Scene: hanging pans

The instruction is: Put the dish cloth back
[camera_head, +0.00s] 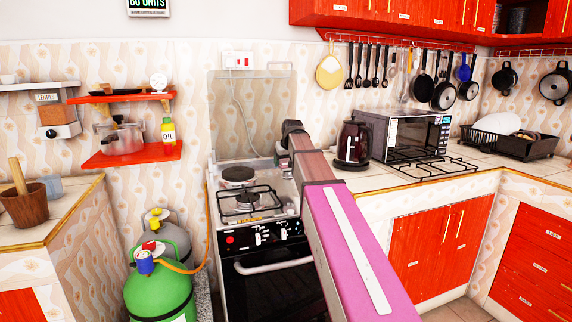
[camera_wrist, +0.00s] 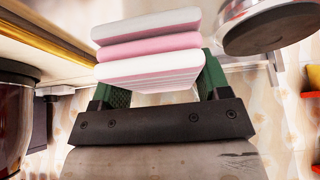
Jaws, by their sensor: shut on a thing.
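The dish cloth (camera_wrist: 150,45) shows in the wrist view as a folded pink and white stack. My gripper (camera_wrist: 162,88) has its green fingers on either side of the cloth and is shut on it. In the head view my arm reaches forward over the stove (camera_head: 268,262), and its wrist end is beside the kettle, near the back of the stove. The gripper and cloth are mostly hidden behind the arm there, so I cannot tell whether the cloth touches anything.
A dark kettle (camera_head: 353,143) stands close right of my wrist, with a microwave (camera_head: 403,136) beyond. A round hotplate (camera_head: 238,175) is close to the cloth in the wrist view (camera_wrist: 270,28). Gas cylinders (camera_head: 160,285) stand left of the stove. Utensils and pans (camera_head: 422,84) hang along the back wall.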

